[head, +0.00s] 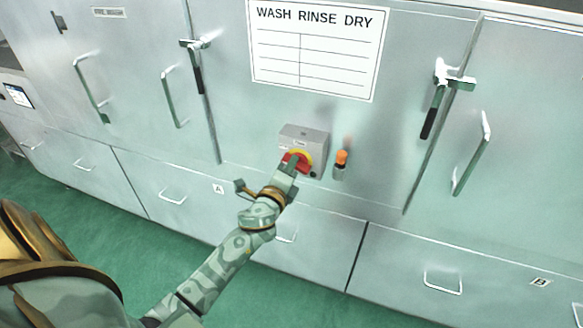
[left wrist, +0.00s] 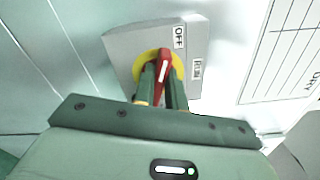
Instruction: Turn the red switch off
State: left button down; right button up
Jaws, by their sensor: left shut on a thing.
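The red switch (left wrist: 163,64) is a red rotary handle with a white line on a yellow round plate (left wrist: 178,65). It sits on a grey box (head: 309,135) on the metal cabinet front. My left gripper (left wrist: 162,88) is shut on the handle, one finger on each side. In the left wrist view, the handle points up, a little left of the OFF label (left wrist: 179,37). A second label (left wrist: 197,69) is too small to read. In the head view, the red switch (head: 291,158) is partly hidden by my left gripper (head: 294,163). My right gripper is not in view.
An orange-tipped lever (head: 341,158) stands just right of the box. A WASH RINSE DRY sign (head: 316,48) is above. Door latches (head: 441,95) and bar handles (head: 171,97) stick out from the cabinet. Drawers (head: 172,193) lie below, then green floor.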

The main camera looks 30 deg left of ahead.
pick_arm(q)
jog(key=shift+f+n, duration=0.15)
jog(key=shift+n, duration=0.85)
jog(key=shift+f+n, duration=0.1)
jog(key=shift+n, duration=0.9)
jog(key=c, duration=1.4)
grip_release()
jog(key=shift+c, duration=0.2)
jog(key=shift+a, duration=0.1)
